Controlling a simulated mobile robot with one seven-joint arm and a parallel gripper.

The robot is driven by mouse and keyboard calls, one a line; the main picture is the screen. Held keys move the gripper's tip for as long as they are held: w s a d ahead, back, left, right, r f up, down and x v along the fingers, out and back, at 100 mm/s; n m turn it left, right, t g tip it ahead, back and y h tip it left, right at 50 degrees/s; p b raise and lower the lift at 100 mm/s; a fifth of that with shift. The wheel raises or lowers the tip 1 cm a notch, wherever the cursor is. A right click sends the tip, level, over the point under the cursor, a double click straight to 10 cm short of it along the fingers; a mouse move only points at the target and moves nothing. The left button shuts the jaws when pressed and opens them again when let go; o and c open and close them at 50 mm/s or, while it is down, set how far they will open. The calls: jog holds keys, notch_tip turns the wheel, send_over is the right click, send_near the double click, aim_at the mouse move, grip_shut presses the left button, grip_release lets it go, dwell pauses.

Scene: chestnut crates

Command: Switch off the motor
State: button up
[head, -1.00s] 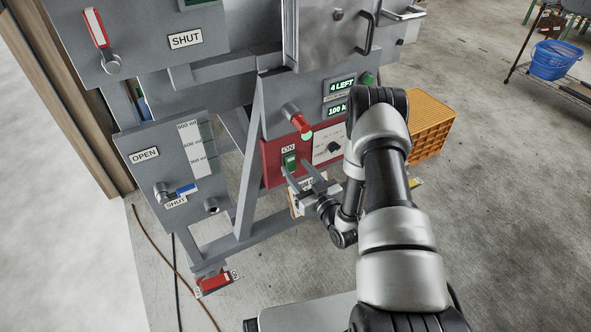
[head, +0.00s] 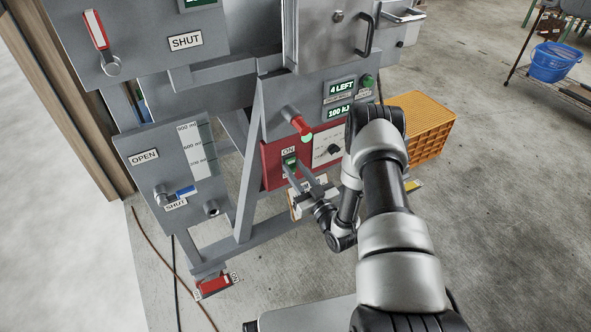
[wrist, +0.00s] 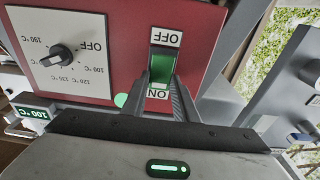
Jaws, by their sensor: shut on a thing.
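The green rocker switch (head: 289,159) sits on a red panel (head: 269,165), with an ON label (head: 288,151) above it in the head view. The wrist view is upside down: the switch (wrist: 161,67) shows between an OFF label (wrist: 165,38) at the top and an ON label (wrist: 158,94) at the bottom. My gripper (head: 297,170) is at the panel, its fingers (wrist: 163,86) shut on the switch near its ON end. In the head view my gripper hides the switch's lower part and the OFF label. A round green lamp (head: 307,138) is lit beside the switch.
A dial (head: 333,149) on a white plate is right of the switch, and a red-handled lever (head: 299,122) above. A grey panel with a blue-handled valve (head: 184,191) stands left. A sloping frame bar (head: 250,180) is close left. An orange crate (head: 430,125) is at right.

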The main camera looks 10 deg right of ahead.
jog(key=shift+f+t+y, duration=0.2)
jog(key=shift+t, duration=0.5)
jog(key=shift+f+t+y, duration=0.2)
jog(key=shift+t, duration=0.5)
jog(key=o, duration=1.1)
jog(key=shift+c, duration=0.2)
jog(key=shift+s, duration=0.1)
